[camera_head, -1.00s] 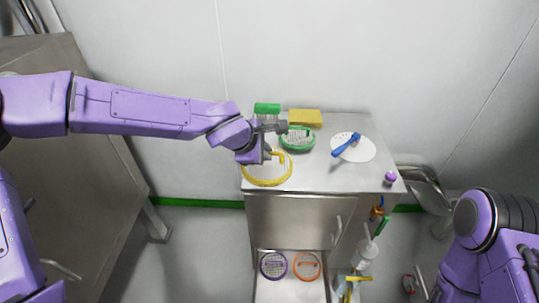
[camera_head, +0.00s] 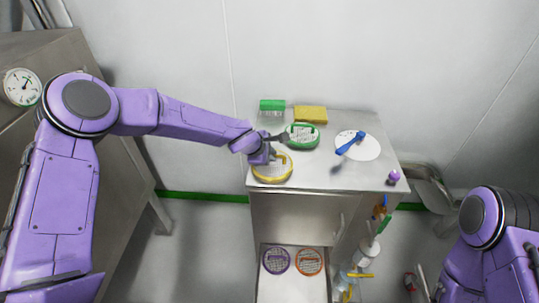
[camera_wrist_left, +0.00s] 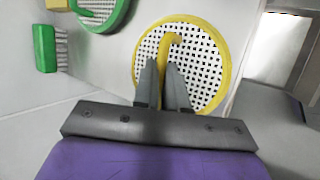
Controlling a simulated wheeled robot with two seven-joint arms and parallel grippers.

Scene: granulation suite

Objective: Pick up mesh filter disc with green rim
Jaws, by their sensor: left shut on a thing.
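The mesh filter disc with green rim (camera_head: 302,136) lies on the steel cabinet top, behind and right of my left gripper (camera_head: 275,156). In the left wrist view part of the green-rimmed disc (camera_wrist_left: 101,14) shows at the top left, apart from the fingers. A mesh disc with yellow rim (camera_head: 272,168) is at the front left of the top. In the left wrist view my left gripper (camera_wrist_left: 163,68) is shut on the yellow handle of this yellow-rimmed disc (camera_wrist_left: 205,50). Whether that disc is lifted is unclear. My right gripper is out of view.
A green brush (camera_head: 272,106) and a yellow sponge (camera_head: 311,114) stand at the back. A white plate (camera_head: 368,148) with a blue tool (camera_head: 351,142) and a purple knob (camera_head: 394,177) are at the right. Purple (camera_head: 276,261) and orange (camera_head: 308,262) discs lie below.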

